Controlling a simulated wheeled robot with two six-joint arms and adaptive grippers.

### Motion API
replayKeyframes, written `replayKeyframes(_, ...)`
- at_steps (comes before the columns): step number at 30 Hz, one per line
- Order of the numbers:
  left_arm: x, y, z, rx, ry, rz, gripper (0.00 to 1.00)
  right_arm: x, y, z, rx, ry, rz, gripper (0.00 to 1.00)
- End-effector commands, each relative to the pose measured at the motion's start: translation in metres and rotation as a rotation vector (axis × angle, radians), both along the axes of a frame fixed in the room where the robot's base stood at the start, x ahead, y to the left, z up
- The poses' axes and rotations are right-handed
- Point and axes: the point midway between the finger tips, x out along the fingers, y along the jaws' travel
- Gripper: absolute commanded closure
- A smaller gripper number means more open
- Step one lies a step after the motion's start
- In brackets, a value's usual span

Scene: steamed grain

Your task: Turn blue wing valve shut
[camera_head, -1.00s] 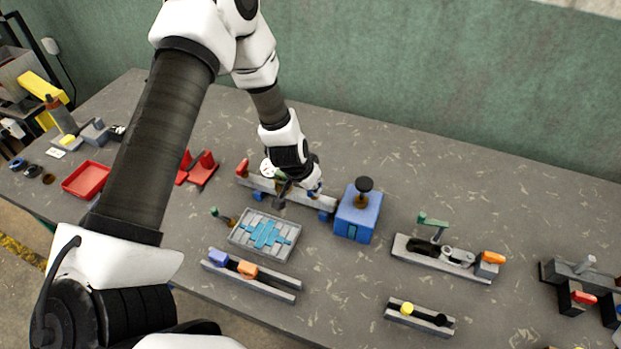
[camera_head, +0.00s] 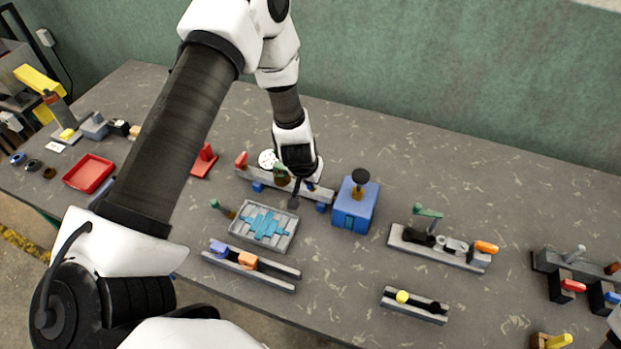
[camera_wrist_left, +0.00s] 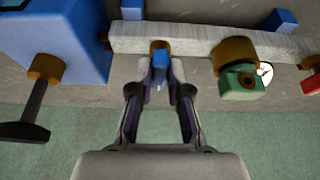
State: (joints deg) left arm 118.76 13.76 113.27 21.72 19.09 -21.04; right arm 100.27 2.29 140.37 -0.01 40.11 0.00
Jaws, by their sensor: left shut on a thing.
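The blue wing valve (camera_wrist_left: 160,68) sticks out from a brass collar on a pale grey pipe bar. My left gripper (camera_wrist_left: 161,76) has its two fingers on either side of the blue wing and is shut on it. In the head view the left gripper (camera_head: 297,190) reaches down to the pipe bar (camera_head: 257,187), and the blue wing is mostly hidden by the wrist and fingers. The bar also carries a green valve handle (camera_wrist_left: 242,84) on a brass collar and a red handle (camera_wrist_left: 313,84). My right gripper is not in view.
A blue box (camera_head: 349,214) with a dark knob stands close right of the bar. A grey tray with blue pieces (camera_head: 288,240) and a rail with sliders (camera_head: 281,283) lie in front. A grey fixture (camera_head: 405,241) with green and orange handles stands further right.

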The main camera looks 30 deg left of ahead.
Motion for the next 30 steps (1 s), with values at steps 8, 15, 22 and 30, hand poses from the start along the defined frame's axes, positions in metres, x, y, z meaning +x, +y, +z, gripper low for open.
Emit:
replayKeyframes(8, 0.0, 0.0, 0.0, -0.001, 0.001, 0.001, 0.58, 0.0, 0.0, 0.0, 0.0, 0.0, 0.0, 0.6)
replayKeyframes(15, -0.002, -0.001, 0.009, -0.001, -0.001, 0.001, 0.58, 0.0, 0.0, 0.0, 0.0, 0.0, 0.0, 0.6)
replayKeyframes(22, -0.022, -0.006, 0.058, -0.002, -0.003, 0.001, 0.58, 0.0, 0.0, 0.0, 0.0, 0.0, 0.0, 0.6)
replayKeyframes(30, -0.042, -0.011, 0.106, -0.002, 0.001, 0.001, 0.58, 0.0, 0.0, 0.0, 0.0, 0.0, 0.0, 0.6)
